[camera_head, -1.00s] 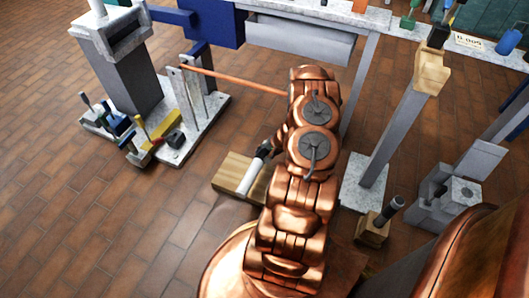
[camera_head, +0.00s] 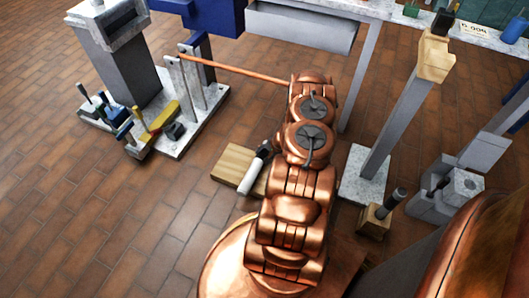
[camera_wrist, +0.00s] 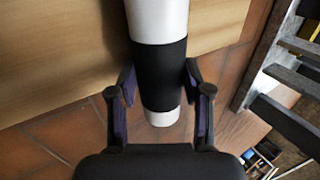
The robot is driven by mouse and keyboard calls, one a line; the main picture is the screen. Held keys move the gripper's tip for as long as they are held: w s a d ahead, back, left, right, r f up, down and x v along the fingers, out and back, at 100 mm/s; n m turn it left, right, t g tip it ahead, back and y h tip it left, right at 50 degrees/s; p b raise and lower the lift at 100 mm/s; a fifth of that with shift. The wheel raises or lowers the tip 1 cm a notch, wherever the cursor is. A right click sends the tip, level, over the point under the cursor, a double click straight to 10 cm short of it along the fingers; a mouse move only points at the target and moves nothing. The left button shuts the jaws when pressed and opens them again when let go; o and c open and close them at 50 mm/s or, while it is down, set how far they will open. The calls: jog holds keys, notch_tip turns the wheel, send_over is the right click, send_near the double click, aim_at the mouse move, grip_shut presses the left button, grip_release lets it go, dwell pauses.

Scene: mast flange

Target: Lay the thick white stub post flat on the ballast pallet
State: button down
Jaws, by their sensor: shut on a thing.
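The thick white stub post has a black band around it. In the head view its white part (camera_head: 249,178) slants at the right side of the wooden ballast pallet (camera_head: 230,168). My gripper (camera_head: 264,151) is a dark shape at the post's upper end, partly hidden by my arm. In the wrist view my gripper (camera_wrist: 160,83) is shut on the black band of the post (camera_wrist: 158,20). The post runs away from me over the pallet (camera_wrist: 60,50), and its near white end sits over floor tiles. I cannot tell whether the post touches the pallet.
A tall grey post on a pale base plate (camera_head: 362,178) stands right of my arm. A wooden block with a dark peg (camera_head: 375,221) is near it. A pale base (camera_head: 185,140) with tools and uprights stands at the left. Floor left of the pallet is clear.

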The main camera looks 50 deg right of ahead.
jog(key=shift+f, duration=0.2)
jog(key=shift+c, duration=2.1)
grip_release()
jog(key=v, duration=1.2)
jog(key=shift+r, duration=0.1)
